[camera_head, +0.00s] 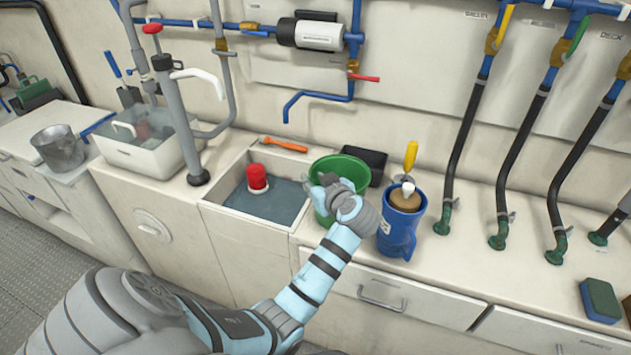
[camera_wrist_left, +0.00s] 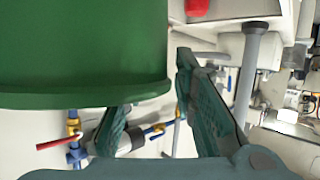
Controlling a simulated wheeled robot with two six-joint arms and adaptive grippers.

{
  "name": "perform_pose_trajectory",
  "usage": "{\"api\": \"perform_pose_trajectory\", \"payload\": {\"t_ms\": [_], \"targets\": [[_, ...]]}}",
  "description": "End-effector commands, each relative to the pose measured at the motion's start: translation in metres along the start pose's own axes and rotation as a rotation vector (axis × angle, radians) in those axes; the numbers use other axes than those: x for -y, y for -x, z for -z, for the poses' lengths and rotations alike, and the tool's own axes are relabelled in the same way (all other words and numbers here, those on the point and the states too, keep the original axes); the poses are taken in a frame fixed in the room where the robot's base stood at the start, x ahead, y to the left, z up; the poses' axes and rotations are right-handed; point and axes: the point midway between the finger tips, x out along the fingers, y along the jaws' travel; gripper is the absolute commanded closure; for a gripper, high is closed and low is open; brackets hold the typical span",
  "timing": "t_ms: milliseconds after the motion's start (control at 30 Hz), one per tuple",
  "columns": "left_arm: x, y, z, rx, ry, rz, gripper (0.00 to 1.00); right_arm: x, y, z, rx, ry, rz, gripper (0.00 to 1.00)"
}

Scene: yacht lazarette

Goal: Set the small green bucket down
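The small green bucket (camera_head: 324,203) is upright at the right end of the sink, left of the blue jug. Whether its base touches the counter is hidden. My left gripper (camera_head: 328,184) is at its near right rim, with a finger over the opening. In the left wrist view the green bucket wall (camera_wrist_left: 80,45) fills the upper left. One finger of the left gripper (camera_wrist_left: 160,85) goes behind the wall and the other lies just outside its edge, so the gripper appears shut on the rim. My right gripper is not in view.
A blue jug (camera_head: 398,228) holding a brush stands close right of the bucket. A black tray (camera_head: 368,160) is behind it. The sink (camera_head: 265,200) with a red object (camera_head: 257,178) is left. Hoses hang at right. A green and blue sponge (camera_head: 600,300) lies front right.

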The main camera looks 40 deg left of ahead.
Motion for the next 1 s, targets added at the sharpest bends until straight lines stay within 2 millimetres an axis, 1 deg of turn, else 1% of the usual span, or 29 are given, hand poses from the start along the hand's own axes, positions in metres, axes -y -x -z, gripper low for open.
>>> {"api": "perform_pose_trajectory", "payload": {"t_ms": [67,133,300,400,467,567,1000], "targets": [[0.000,0.001,0.002,0.000,0.001,0.000,0.75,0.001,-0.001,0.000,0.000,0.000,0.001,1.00],[-0.001,0.011,0.003,0.002,0.000,-0.002,0.75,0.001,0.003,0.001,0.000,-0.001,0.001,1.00],[-0.001,0.049,0.003,0.004,0.003,-0.003,0.75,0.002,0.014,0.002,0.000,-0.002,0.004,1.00],[-0.001,0.067,0.003,0.004,0.002,-0.003,0.75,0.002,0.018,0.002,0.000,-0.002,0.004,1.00],[-0.001,0.073,0.003,0.002,0.001,-0.001,0.75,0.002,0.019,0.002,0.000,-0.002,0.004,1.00],[0.000,0.077,0.002,0.000,0.000,0.001,0.75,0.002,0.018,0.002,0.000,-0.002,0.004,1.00],[0.000,0.076,0.003,-0.004,0.002,-0.001,0.75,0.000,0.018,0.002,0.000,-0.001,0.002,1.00]]}}
